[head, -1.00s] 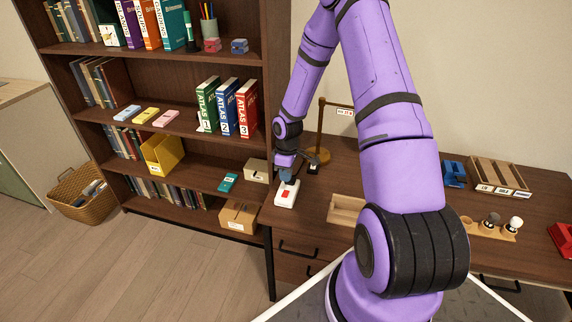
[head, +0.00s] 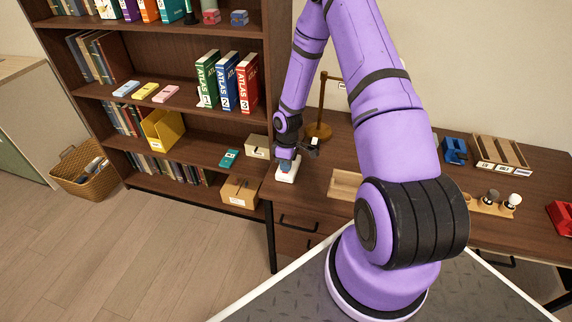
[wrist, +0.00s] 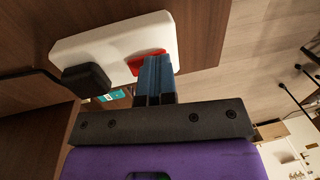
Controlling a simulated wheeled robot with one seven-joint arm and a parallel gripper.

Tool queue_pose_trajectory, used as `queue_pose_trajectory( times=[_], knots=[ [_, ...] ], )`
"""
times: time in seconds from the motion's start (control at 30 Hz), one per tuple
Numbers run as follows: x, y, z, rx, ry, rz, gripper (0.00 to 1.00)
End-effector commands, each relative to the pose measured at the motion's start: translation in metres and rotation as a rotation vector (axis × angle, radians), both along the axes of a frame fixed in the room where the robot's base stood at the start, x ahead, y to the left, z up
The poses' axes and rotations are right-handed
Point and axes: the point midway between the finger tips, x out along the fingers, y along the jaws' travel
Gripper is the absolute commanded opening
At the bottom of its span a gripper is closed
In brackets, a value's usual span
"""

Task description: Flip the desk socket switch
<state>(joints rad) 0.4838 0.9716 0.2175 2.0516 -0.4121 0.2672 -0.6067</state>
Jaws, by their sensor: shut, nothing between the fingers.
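The desk socket (head: 288,173) is a white block with a red switch, at the left end of the desk in the head view. The wrist view shows its white body (wrist: 115,42), the red rocker switch (wrist: 147,60) and a black plug (wrist: 86,79) beside the switch. My gripper (wrist: 157,62) is shut with its blue fingertips at the red switch, partly covering it; I cannot tell whether they press on it. In the head view my gripper (head: 286,164) hides most of the switch.
The wooden desk (head: 313,198) has a shallow wooden tray (head: 345,184) right of the socket. A brass stand (head: 319,130) rises behind it. The bookshelf (head: 190,145) is close on the left. A blue holder (head: 454,150) and a bulb rack (head: 490,203) lie farther right.

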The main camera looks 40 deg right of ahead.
Motion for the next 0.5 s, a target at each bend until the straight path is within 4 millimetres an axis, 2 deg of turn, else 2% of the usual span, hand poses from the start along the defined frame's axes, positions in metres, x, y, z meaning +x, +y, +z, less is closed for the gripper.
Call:
queue_pose_trajectory(
  times=[0.27, 0.5],
  knots=[
    [-0.0019, 0.0005, -0.0029, 0.003, 0.006, 0.0, 0.0],
    [0.0032, -0.0072, -0.0015, 0.003, 0.005, -0.002, 0.0]
  ],
)
